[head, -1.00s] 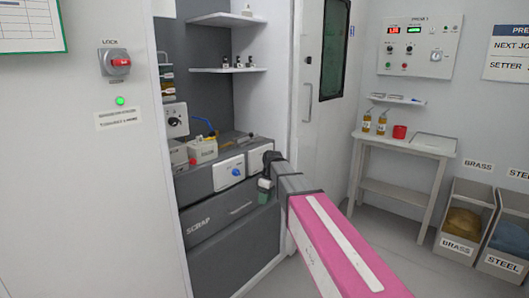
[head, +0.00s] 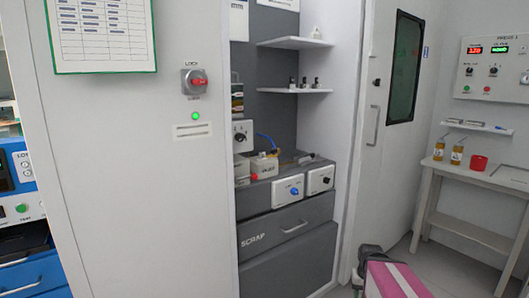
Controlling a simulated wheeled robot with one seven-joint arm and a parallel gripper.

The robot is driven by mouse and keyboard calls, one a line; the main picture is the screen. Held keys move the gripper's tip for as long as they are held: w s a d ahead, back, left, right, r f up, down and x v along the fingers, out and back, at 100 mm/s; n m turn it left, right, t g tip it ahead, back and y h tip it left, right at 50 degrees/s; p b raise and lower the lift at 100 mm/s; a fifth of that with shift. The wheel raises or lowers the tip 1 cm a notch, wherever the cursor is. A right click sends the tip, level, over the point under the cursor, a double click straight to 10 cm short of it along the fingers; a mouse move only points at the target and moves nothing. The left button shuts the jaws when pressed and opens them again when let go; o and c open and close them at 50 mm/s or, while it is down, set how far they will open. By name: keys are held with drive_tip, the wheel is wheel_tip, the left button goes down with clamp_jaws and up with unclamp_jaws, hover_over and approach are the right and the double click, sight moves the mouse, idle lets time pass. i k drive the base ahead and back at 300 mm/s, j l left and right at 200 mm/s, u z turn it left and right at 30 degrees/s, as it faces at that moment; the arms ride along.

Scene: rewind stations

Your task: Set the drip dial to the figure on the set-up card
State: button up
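Three dials show in the cabinet recess. A white box with a blue knob (head: 288,189) and a white box with a black knob (head: 320,180) sit side by side above the scrap drawer. A white panel with a black knob (head: 241,137) is higher, at the left. I cannot read which is the drip dial. A green-framed sheet (head: 103,35) with a table hangs at the upper left; its text is too small to read, and I cannot tell if it is the set-up card. My gripper (head: 366,258) is low, right of the cabinet, apart from the dials; its fingers are not clear.
The cabinet's lock switch (head: 195,82) has a green light below it. The scrap drawer (head: 290,232) is shut. A door with a dark window stands right of the recess. A side table (head: 485,178) holds two bottles and a red cup (head: 479,162). A blue machine (head: 20,180) is at the left edge.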

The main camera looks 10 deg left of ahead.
sight(240, 137)
drive_tip(key=u, duration=1.25)
